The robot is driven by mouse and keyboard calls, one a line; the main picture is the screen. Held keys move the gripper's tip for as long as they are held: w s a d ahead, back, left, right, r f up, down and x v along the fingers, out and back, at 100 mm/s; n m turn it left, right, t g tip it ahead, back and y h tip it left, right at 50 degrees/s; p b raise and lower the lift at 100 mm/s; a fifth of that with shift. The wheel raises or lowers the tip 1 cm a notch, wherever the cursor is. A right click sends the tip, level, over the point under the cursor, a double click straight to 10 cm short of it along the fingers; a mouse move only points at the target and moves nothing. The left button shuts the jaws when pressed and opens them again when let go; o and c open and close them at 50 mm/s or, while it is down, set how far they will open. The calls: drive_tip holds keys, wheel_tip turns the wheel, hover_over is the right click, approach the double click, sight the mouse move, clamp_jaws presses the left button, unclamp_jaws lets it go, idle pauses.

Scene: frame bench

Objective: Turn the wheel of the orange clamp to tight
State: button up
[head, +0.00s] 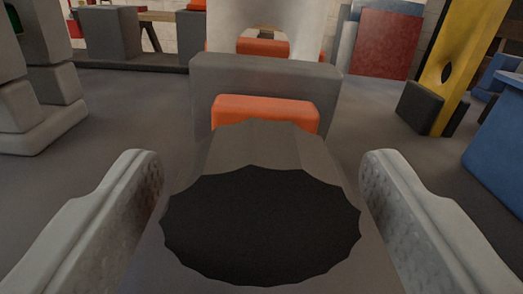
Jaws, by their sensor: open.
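The orange clamp (265,110) is straight ahead in the head view, its orange block in front of a grey block. A wheel with a black, scalloped face (262,228) fills the lower middle and hides the lower part of the orange block. My gripper (262,165) is open, with one grey finger on each side of the wheel. A gap shows between each finger and the black face. I see no mark that tells how tight the wheel is.
A yellow upright plate (462,60) on a dark foot stands at the right, near a blue block (502,130). A red panel (385,43) stands farther back. Grey stacked blocks (40,95) stand at the left. Grey floor shows on both sides of the clamp.

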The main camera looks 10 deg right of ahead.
drive_tip(key=shift+w, duration=0.1)
drive_tip(key=c, duration=1)
drive_tip(key=shift+o, duration=0.2)
drive_tip(key=shift+m, duration=1.5)
drive_tip(key=o, duration=1)
drive_tip(key=shift+c, duration=0.2)
drive_tip(key=s, duration=1.7)
drive_tip(key=shift+s+a, duration=0.2)
drive_tip(key=shift+a, duration=0.1)
